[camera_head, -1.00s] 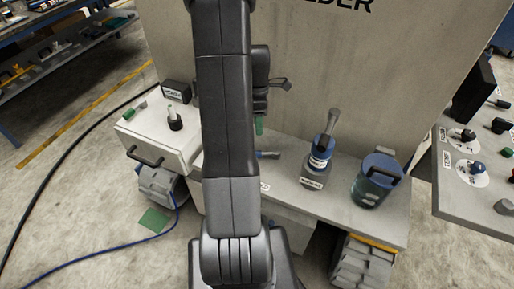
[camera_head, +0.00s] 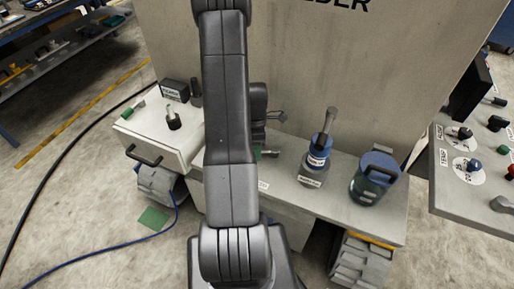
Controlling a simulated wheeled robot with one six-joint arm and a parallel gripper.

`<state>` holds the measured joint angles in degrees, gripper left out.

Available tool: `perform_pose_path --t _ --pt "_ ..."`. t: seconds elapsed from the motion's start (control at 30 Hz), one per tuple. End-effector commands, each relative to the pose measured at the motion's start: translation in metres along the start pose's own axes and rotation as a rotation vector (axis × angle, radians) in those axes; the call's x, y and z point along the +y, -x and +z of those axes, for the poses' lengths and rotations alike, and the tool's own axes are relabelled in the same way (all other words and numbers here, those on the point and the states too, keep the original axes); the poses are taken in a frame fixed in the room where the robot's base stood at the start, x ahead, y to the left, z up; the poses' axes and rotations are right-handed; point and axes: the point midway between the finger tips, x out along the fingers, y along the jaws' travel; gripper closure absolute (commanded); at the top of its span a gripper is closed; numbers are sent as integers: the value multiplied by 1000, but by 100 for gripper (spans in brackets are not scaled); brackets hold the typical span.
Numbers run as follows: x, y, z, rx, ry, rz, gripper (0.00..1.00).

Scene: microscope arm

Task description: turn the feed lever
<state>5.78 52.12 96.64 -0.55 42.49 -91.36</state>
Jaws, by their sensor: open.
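No feed lever can be told for sure, as the labels are too small to read. A control panel (camera_head: 447,190) at the right edge carries a dark knob (camera_head: 465,133) and a blue knob (camera_head: 474,164) on round white dials. A pale box (camera_head: 150,138) on the left bears a short black-based upright handle (camera_head: 173,119). My gripper (camera_head: 262,138) is mostly hidden behind my arm, low over the middle of the bench. Only dark parts of my wrist show to the right of the arm. Its fingertips are not clearly seen, and nothing is seen held.
A grey-and-blue bottle (camera_head: 316,165) and a blue-lidded jar (camera_head: 373,180) stand on the bench (camera_head: 338,207). A black block (camera_head: 174,91) stands behind the pale box. A tall grey panel (camera_head: 350,70) rises behind the bench. A dark cable crosses the floor at left.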

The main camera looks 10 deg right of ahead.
Motion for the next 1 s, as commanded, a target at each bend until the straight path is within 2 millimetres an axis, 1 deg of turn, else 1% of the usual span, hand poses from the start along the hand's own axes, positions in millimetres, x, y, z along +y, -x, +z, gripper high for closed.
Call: perform_pose_path --t 0.03,0.07,0.1,0.17,0.2,0.27,0.47,0.67,0.87,1.0 --pt "0 0 0 0 0 0 56" --pt "0 0 0 0 0 0 62" --pt "0 0 0 0 0 0 70" --pt "0 0 0 0 0 0 82" --pt "0 0 0 0 0 0 90" --pt "0 0 0 0 0 0 100" --pt "0 0 0 -1 3 1 100" --pt "-2 -1 0 -9 46 2 100" --pt "-10 -3 0 -32 160 1 100" --pt "-17 -5 1 -55 276 3 100"
